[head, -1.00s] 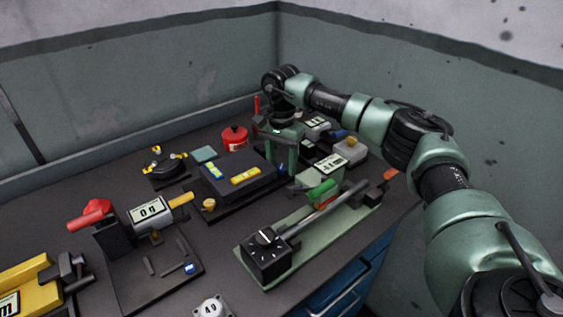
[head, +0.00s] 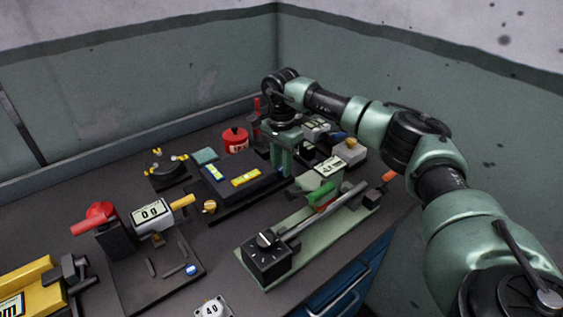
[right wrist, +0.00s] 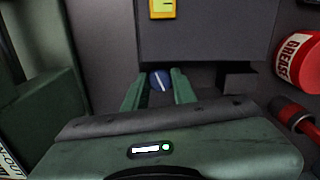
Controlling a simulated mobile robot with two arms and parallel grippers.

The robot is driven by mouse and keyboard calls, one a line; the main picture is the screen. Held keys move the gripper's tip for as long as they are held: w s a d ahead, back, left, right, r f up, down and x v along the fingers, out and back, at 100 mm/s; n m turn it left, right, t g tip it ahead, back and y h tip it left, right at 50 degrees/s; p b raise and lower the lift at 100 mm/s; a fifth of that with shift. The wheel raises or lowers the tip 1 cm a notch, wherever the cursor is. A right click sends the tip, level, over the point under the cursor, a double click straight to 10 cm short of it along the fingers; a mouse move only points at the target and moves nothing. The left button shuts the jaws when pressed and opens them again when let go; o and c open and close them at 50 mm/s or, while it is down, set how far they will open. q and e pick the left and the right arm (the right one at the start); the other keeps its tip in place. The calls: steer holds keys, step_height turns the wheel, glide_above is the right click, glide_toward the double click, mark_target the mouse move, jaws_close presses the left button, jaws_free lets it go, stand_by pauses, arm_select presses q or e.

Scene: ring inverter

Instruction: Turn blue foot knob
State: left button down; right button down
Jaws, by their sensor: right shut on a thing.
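The black box-shaped block (head: 222,188) with yellow level vials (head: 245,177) stands near the middle of the bench. The blue foot knob (right wrist: 160,80), with a pale line across it, shows at the block's edge in the right wrist view. My right gripper (right wrist: 158,92) is shut on this knob, one green finger on each side. In the head view my right gripper (head: 282,163) points down at the block's right end and hides the knob. My left gripper is not in view.
A red grease can (head: 235,139) stands behind the block. A green-based fixture with a long rod (head: 325,210) lies in front. A black plate with a counter (head: 152,213) is at left, and another blue knob (head: 192,270) sits on it. Several small devices crowd my gripper's right.

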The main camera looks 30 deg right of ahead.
steer(key=shift+m+p, duration=0.35)
steer(key=shift+m, duration=0.85)
steer(key=c, duration=1.1)
jaws_free()
steer(key=shift+c, duration=0.2)
steer(key=shift+r, duration=0.15)
step_height(320, 180, up, 8)
steer(key=shift+f+b, duration=0.2)
steer(key=shift+b, duration=0.25)
